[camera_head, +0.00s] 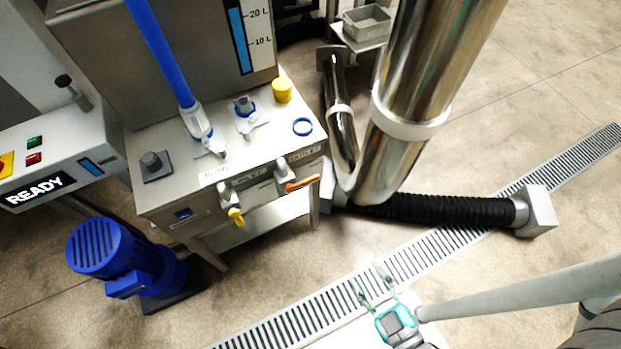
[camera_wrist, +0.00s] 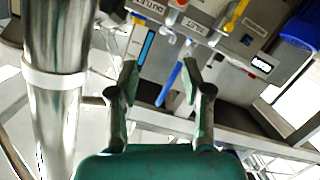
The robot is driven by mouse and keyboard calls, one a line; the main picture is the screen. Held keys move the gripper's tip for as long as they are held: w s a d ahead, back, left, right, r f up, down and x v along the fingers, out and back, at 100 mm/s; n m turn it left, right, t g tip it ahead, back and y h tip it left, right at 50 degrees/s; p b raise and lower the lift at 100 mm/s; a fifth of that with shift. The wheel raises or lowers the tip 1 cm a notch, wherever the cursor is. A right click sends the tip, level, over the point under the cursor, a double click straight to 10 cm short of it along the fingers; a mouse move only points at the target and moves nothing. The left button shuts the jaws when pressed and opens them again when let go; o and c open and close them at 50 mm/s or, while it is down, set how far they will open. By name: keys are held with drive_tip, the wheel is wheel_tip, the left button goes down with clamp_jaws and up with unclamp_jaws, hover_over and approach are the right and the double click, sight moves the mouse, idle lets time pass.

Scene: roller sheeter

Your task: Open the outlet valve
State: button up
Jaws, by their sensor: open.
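The outlet valve (camera_head: 281,172) sits on the front face of the steel cabinet, under the right-hand label. Its orange handle (camera_head: 302,183) lies sideways along the face, pointing right. In the wrist view the OUTLET label (camera_wrist: 150,8) shows at the top edge, with part of the orange handle (camera_wrist: 178,4) near it. My gripper (camera_head: 371,280) is open and empty, out over the floor grate, well apart from the valve. In the wrist view its two fingers (camera_wrist: 158,75) are spread, with nothing held between them.
The inlet valve with a yellow handle (camera_head: 236,215) is left of the outlet valve. A thick steel pipe (camera_head: 415,95) and a black corrugated hose (camera_head: 440,208) stand to the right. A blue motor (camera_head: 120,262) is at the left.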

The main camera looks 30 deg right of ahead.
drive_tip(key=w+f+n+t, duration=0.1)
drive_tip(key=w+f+n, duration=0.55)
drive_tip(key=w, duration=0.45)
drive_tip(key=n+t, duration=0.1)
drive_tip(key=n, duration=0.5)
approach(312, 181)
drive_tip(key=w, duration=1)
drive_tip(key=shift+w+d+f, duration=0.1)
drive_tip(key=shift+w+f, duration=0.05)
drive_tip(key=shift+w, duration=0.25)
clamp_jaws()
